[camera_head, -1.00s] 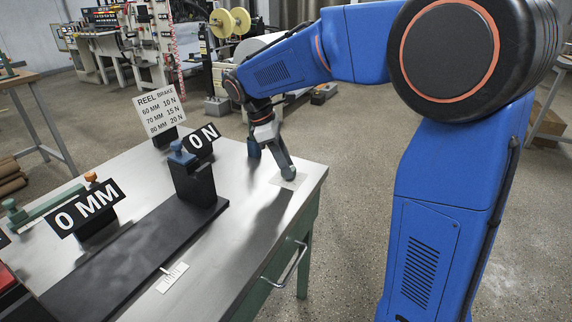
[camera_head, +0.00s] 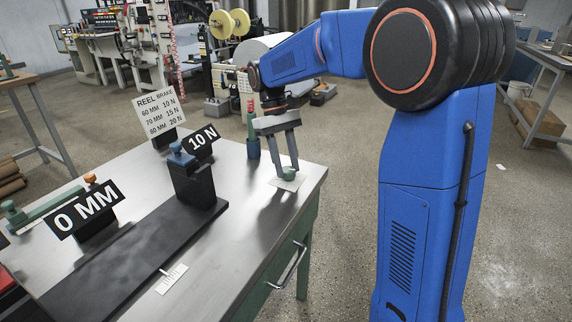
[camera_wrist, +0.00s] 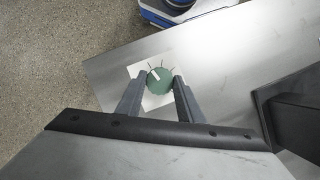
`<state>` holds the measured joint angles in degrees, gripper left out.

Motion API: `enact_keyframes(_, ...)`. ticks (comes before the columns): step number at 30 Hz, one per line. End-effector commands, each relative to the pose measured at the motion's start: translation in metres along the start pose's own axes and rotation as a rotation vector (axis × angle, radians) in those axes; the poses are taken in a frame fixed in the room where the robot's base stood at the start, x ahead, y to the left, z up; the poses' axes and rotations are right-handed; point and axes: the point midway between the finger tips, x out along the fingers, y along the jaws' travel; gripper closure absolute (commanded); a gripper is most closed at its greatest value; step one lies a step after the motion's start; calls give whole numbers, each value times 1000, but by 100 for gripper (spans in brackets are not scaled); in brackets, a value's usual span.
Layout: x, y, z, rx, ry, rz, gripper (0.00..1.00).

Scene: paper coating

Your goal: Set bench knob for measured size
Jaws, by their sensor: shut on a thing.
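The round green bench knob (camera_head: 288,174) sits on a pale square dial plate (camera_head: 286,184) near the table's right corner. In the wrist view the knob (camera_wrist: 160,81) has a white pointer mark, with several tick lines on the plate around it. My gripper (camera_head: 287,171) points down at the knob, and its two fingers are shut on the knob's sides. The brake display (camera_head: 201,141) behind the black block reads 10 N. The size display (camera_head: 87,210) reads 0 MM. The reel brake card (camera_head: 160,112) lists 60 MM 10 N, 70 MM 15 N, 80 MM 20 N.
A black block with a blue top (camera_head: 192,180) stands on the dark bench strip (camera_head: 130,250). A small scale plate (camera_head: 171,279) lies at the front. Bare table lies between strip and knob.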

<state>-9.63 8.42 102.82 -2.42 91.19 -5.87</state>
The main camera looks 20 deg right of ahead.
Motion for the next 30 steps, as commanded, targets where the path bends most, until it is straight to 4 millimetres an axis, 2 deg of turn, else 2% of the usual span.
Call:
enact_keyframes(18, 0, 5, 1, 516, 3, -214, 89)
enact_keyframes(30, 1, 6, 1, 705, 3, -292, 89)
